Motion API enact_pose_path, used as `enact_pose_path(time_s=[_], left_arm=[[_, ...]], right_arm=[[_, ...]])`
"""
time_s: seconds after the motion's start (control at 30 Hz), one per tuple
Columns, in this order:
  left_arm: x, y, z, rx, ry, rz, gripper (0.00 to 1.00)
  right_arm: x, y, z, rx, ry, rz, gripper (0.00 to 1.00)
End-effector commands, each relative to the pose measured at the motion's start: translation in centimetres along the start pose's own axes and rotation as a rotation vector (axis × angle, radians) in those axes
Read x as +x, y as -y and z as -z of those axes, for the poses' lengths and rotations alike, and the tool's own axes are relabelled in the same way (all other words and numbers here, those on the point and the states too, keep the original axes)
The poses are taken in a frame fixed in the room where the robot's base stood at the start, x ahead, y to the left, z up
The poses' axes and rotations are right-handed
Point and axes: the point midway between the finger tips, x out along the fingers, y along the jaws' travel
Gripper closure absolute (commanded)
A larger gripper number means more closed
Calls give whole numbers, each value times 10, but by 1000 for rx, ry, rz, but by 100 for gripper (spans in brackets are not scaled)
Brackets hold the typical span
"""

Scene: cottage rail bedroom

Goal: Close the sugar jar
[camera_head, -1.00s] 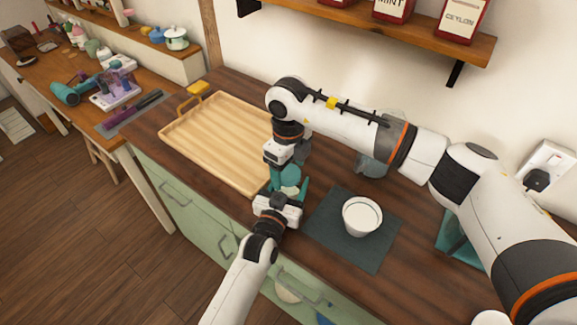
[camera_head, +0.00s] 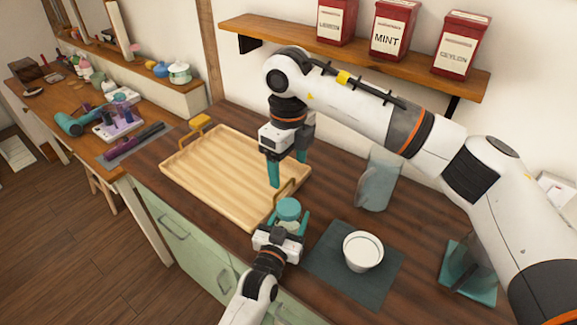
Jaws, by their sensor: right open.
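The sugar jar (camera_head: 289,227) is a small pale, clear jar near the counter's front edge, beside the tray's near right corner. A round teal lid (camera_head: 289,208) sits on top of it; whether it is fully seated cannot be told. My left gripper (camera_head: 284,223) has its teal fingers on both sides of the jar and appears shut on it. My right gripper (camera_head: 287,172) is open and empty, pointing down above the tray's right side, behind and above the lid.
A wooden tray (camera_head: 215,165) with yellow handles lies at the left. A white bowl (camera_head: 363,251) stands on a dark mat (camera_head: 334,274) to the right of the jar. A glass jug (camera_head: 379,182) stands behind it. A shelf (camera_head: 350,57) with red tins hangs above the counter.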

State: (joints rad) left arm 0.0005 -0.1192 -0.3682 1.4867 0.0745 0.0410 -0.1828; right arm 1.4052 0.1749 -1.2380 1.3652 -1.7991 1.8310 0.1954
Motion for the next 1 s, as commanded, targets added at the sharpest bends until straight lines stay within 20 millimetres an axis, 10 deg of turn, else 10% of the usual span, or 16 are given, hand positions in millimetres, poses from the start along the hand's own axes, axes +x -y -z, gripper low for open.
enact_pose_path(time_s=[0.07,0.1,0.23,0.63,1.0], left_arm=[[0,0,0,0,0,0,100],[0,0,0,0,0,0,38],[0,0,0,0,0,0,17],[-10,0,1,0,-1,0,17],[-84,0,3,0,-3,0,17]], right_arm=[[0,0,0,0,0,0,26],[0,0,0,0,0,0,26],[0,0,0,0,0,0,26],[2,0,0,0,0,0,26],[10,0,0,0,-1,0,26]])
